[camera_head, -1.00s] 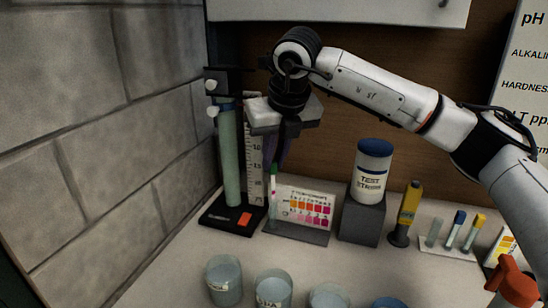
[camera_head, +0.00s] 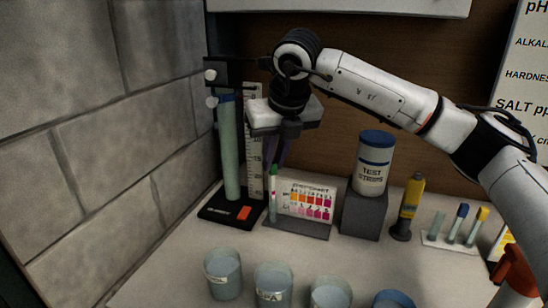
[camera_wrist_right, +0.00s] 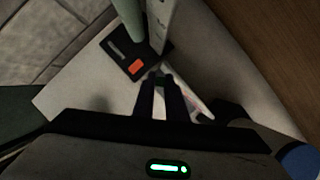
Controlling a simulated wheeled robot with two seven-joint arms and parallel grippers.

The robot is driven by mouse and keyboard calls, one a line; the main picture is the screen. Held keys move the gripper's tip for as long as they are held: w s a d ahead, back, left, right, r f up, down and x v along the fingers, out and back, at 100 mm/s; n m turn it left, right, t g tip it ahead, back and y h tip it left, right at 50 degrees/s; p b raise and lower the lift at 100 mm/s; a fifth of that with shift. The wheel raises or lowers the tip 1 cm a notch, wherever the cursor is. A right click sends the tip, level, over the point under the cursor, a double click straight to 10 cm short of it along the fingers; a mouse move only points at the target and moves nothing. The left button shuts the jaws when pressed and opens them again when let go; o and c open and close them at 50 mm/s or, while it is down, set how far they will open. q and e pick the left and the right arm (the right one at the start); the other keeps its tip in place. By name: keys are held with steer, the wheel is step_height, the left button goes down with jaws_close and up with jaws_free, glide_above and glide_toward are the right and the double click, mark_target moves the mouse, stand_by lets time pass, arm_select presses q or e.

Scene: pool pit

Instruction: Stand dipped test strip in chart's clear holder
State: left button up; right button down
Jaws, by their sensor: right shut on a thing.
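The chart (camera_head: 312,201) stands on a dark base at the back of the counter, with rows of orange and pink squares. The slim test strip (camera_head: 273,188), green at its top with a pink mark, is upright at the chart's left edge. My right gripper (camera_head: 274,162) is above it, pointing down, shut on the strip's top end. The clear holder is hard to make out; I cannot tell whether the strip's lower end is inside it. The right wrist view shows the fingertips (camera_wrist_right: 161,73) close together, with the strip mostly hidden. My left gripper is not in view.
A green cylinder (camera_head: 229,150) and a ruler (camera_head: 255,150) stand close left, on a black base (camera_head: 225,213). A test-strip bottle (camera_head: 372,165) on a grey block (camera_head: 362,213) is right of the chart. Several beakers (camera_head: 224,276) line the front.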

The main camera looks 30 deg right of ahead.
mark_target(274, 172)
steer(key=shift+f, duration=0.15)
steer(key=shift+f+b, duration=1.45)
steer(key=shift+f, duration=0.2)
steer(key=shift+s+a+f+b, duration=0.15)
steer(key=shift+a+f+b, duration=0.4)
steer(key=shift+f+b, duration=0.15)
steer(key=shift+a+f, duration=0.1)
steer(key=c, duration=1.7)
jaws_free()
steer(key=shift+r, duration=0.2)
steer(key=shift+d+r+p, duration=0.35)
steer(key=shift+r+p, duration=0.25)
steer(key=shift+r, duration=0.1)
steer(key=shift+d+r+p, duration=0.35)
steer(key=shift+r+p, duration=0.25)
steer(key=shift+r, duration=0.1)
steer(key=shift+r+p, duration=1.35)
steer(key=shift+r, duration=0.75)
